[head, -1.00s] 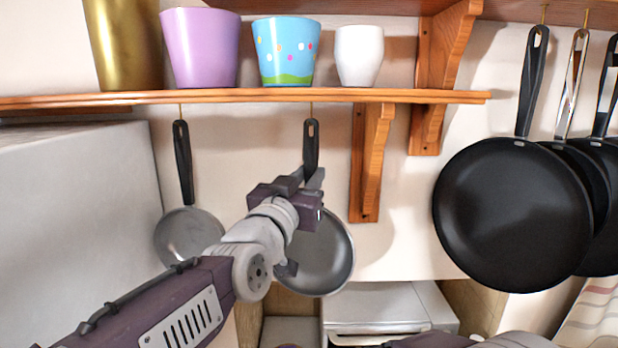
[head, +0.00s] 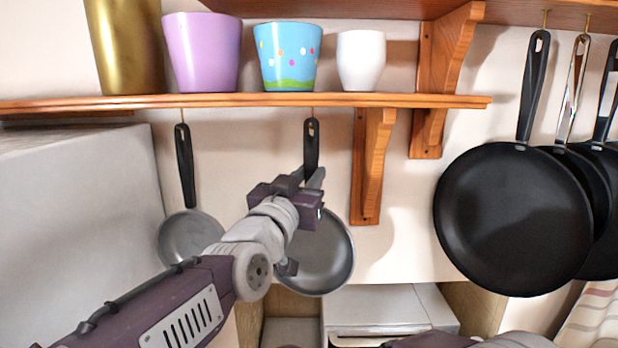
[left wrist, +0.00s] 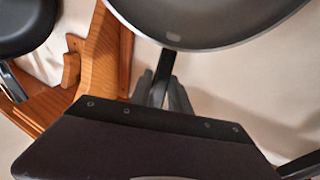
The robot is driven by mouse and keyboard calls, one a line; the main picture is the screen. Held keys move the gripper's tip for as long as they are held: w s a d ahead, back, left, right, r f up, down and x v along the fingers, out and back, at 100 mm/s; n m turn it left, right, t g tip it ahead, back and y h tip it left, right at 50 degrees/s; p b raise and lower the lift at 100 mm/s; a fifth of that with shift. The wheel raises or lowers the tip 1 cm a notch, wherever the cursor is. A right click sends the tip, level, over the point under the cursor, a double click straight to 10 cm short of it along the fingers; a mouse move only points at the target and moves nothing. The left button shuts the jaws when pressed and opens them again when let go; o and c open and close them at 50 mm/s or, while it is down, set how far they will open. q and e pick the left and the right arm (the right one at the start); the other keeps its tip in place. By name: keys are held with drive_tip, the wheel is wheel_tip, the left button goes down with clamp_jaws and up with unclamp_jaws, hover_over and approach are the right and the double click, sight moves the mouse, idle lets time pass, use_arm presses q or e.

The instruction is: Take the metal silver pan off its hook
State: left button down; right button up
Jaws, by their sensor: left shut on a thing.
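A silver-grey pan (head: 330,255) with a black handle hangs under the middle of the shelf, below a thin hook (head: 312,112). My left gripper (head: 314,182) is shut on its handle, just above the pan's bowl. My arm hides the left part of the pan. In the left wrist view the pan (left wrist: 205,25) fills the top, and its dark handle (left wrist: 163,70) runs down between my fingers (left wrist: 172,98). Whether the handle's hole is still around the hook is too small to tell. My right gripper is not in view.
A smaller silver pan (head: 188,236) hangs to the left, beside a grey cabinet (head: 80,220). Several dark pans (head: 512,220) hang at the right. A wooden shelf (head: 250,100) holds cups above; its bracket (head: 370,165) stands close to the right of the held pan.

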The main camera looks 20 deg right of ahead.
use_arm(q)
drive_tip(key=shift+r, duration=0.45)
drive_tip(key=shift+s+a, duration=0.1)
drive_tip(key=shift+s, duration=0.05)
drive_tip(key=shift+s+a, duration=0.1)
drive_tip(key=shift+s, duration=0.05)
drive_tip(key=shift+b+v, duration=0.3)
drive_tip(key=shift+v, duration=0.7)
drive_tip(key=shift+r, duration=0.15)
